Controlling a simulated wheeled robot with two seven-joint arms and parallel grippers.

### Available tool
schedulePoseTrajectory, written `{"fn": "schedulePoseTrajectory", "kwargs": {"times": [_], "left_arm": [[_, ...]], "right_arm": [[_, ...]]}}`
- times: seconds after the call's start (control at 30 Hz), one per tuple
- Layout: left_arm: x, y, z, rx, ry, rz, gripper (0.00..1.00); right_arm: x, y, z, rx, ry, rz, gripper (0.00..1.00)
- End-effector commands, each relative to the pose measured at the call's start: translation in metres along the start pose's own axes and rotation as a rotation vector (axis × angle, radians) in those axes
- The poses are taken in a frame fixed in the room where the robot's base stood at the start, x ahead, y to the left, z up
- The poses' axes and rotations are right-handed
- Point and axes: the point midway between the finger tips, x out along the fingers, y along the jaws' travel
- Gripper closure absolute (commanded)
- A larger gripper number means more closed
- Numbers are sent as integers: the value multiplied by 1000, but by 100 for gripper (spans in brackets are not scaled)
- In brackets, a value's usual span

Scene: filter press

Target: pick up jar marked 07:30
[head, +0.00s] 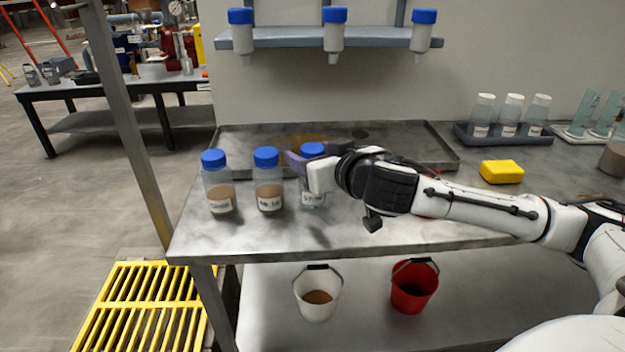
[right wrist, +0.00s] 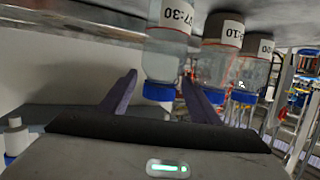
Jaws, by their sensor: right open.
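The jar marked 07:30 (head: 313,190) is the rightmost of a row of blue-capped clear jars on the steel bench. In the right wrist view, which is upside down, the 07:30 label shows on the jar (right wrist: 166,45). There my right gripper (right wrist: 158,78) is open, with one dark finger on each side of the jar's cap end. I cannot tell whether either finger touches it. My left gripper is not in view.
A jar labelled 08:10 (head: 269,190) and another jar (head: 218,190) stand close by on the left. A shallow tray (head: 400,135) lies behind. A yellow block (head: 501,172) is at right. White (head: 317,300) and red (head: 412,295) buckets stand below. The bench front is clear.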

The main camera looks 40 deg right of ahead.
Motion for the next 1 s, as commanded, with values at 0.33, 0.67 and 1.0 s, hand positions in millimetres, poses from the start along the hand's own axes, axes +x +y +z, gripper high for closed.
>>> {"fn": "schedulePoseTrajectory", "kwargs": {"times": [0.33, 0.67, 1.0], "left_arm": [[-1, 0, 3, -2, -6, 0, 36], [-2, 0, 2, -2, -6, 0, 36], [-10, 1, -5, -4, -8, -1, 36]], "right_arm": [[0, 0, 0, 0, 0, 0, 89], [-2, 0, -4, 1, 1, 1, 99], [-20, 0, -65, 4, 6, 0, 99]]}}
